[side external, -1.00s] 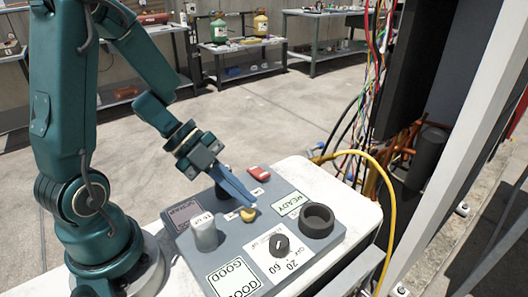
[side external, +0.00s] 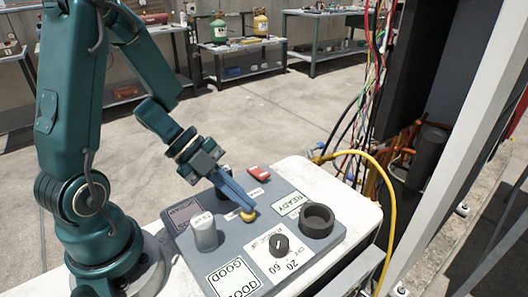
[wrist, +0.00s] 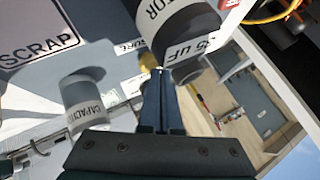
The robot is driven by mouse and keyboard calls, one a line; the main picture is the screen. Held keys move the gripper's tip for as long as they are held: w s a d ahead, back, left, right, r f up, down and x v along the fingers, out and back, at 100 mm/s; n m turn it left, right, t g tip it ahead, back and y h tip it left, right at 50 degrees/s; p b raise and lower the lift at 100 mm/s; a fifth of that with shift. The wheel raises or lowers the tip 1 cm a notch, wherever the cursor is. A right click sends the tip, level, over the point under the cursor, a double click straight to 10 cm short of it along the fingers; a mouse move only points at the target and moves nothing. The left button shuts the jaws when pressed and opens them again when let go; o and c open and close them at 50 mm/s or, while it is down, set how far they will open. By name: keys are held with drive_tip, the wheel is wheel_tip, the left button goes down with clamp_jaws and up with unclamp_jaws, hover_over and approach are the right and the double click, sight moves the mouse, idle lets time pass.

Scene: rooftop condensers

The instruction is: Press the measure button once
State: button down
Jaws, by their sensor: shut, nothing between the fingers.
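The measure button is a small yellow dome (side external: 247,216) on the grey panel (side external: 235,266). In the wrist view a sliver of the yellow button (wrist: 147,76) shows just beyond my fingertips, beside a label ending in "SURE". My gripper (side external: 250,208) is shut and empty, with its fingers slanting down to the button. In the side view the fingertips cover part of the button's top and seem to touch it. I cannot tell how far it is pushed in. In the wrist view my gripper (wrist: 160,72) points at the button's edge.
A pale capacitor (side external: 204,233) stands left of the button. A darker capacitor (wrist: 185,42) is close to my fingers in the wrist view. The panel also holds a red switch (side external: 258,173), a black knob (side external: 279,246), a dark round socket (side external: 317,221) and a READY sign (side external: 291,201).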

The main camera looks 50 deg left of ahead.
sight(242, 210)
drive_tip(key=shift+f, duration=0.45)
idle(0.3)
drive_tip(key=shift+r, duration=1.05)
drive_tip(key=shift+r, duration=2.5)
